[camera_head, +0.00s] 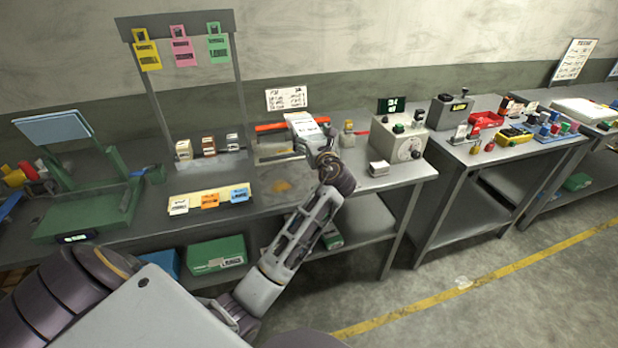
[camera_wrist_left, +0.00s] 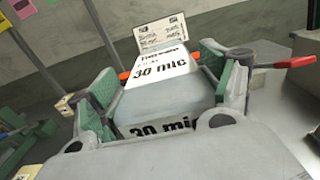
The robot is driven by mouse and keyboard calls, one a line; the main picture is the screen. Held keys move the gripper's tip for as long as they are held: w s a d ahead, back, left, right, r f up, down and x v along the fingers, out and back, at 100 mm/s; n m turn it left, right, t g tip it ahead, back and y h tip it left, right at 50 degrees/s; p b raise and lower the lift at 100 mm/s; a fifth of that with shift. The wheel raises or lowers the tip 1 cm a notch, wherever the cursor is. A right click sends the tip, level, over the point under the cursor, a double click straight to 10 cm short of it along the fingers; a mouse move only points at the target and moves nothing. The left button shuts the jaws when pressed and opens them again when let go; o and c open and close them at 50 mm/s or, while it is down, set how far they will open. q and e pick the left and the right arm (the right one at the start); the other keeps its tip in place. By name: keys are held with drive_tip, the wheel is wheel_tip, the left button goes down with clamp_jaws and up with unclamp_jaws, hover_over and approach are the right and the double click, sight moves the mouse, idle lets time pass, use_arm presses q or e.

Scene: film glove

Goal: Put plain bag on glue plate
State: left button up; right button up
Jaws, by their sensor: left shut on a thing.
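My left gripper (camera_head: 312,140) is over the back of the middle bench. It is shut on a pale grey-white packet (camera_head: 302,124) printed "30 mic". In the left wrist view the packet (camera_wrist_left: 160,86) sits between the green-padded fingers of the gripper (camera_wrist_left: 165,95). I cannot tell from the print whether it is the plain bag. White, orange and blue labelled pieces lie on a yellow plate (camera_head: 190,194) at the front left of the bench. A flat grey plate (camera_head: 268,150) is left of the gripper; I cannot tell whether it is the glue plate.
An orange-red bar (camera_head: 272,126) lies behind the gripper. A green machine (camera_head: 85,205) is farther left. A dial box (camera_head: 398,138) stands right. The bench front beside the yellow plate is clear.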

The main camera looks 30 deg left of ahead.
use_arm(q)
wheel_tip(320, 180, down, 12)
drive_tip(key=shift+r+b, duration=0.1)
drive_tip(key=shift+b, duration=0.35)
drive_tip(key=shift+f, duration=0.45)
use_arm(e)
drive_tip(key=shift+w+d+f, duration=0.4)
drive_tip(key=shift+d+f, duration=0.1)
drive_tip(key=shift+d, duration=0.05)
drive_tip(key=shift+w, duration=0.1)
use_arm(q)
drive_tip(key=shift+f, duration=2)
use_arm(e)
drive_tip(key=shift+s+d+f, duration=0.2)
drive_tip(key=shift+s, duration=0.1)
drive_tip(key=shift+s, duration=0.1)
use_arm(q)
drive_tip(key=shift+f, duration=0.1)
